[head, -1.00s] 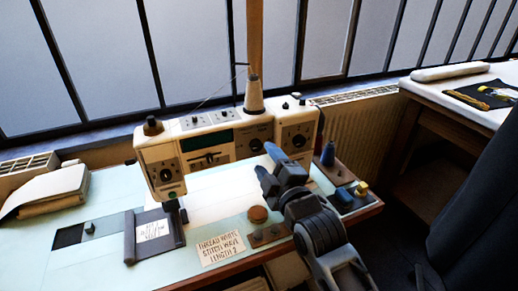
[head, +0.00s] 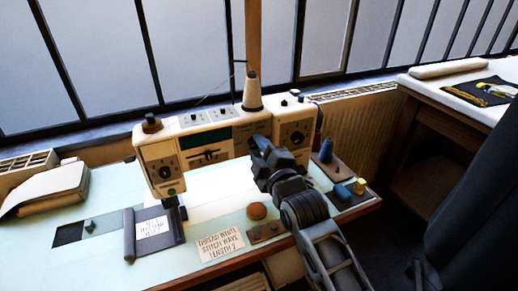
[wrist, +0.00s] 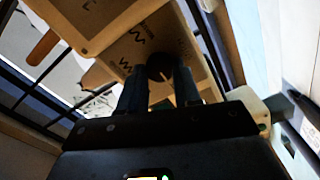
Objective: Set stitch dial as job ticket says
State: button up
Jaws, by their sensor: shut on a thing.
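The job ticket (head: 220,245) is a cream card at the table's front edge; it reads THREAD WHITE, STITCH WAVE, LENGTH 2. The cream sewing machine (head: 225,140) stands behind it. My gripper (head: 258,146) is at the middle of the machine's front and hides the dial there. In the wrist view, my gripper (wrist: 157,82) is shut on a dark round dial knob (wrist: 160,66), one finger on each side. Zigzag and wave marks (wrist: 136,35) are printed on the panel around the knob. I cannot tell clearly which mark its pointer faces.
Other dials sit on the machine's left head (head: 165,171) and right column (head: 297,138). A thread cone (head: 252,93) stands on top. A dark-bound booklet (head: 154,232) lies left.

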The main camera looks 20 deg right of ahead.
jog(key=c, duration=0.4)
jog(key=shift+c, duration=0.2)
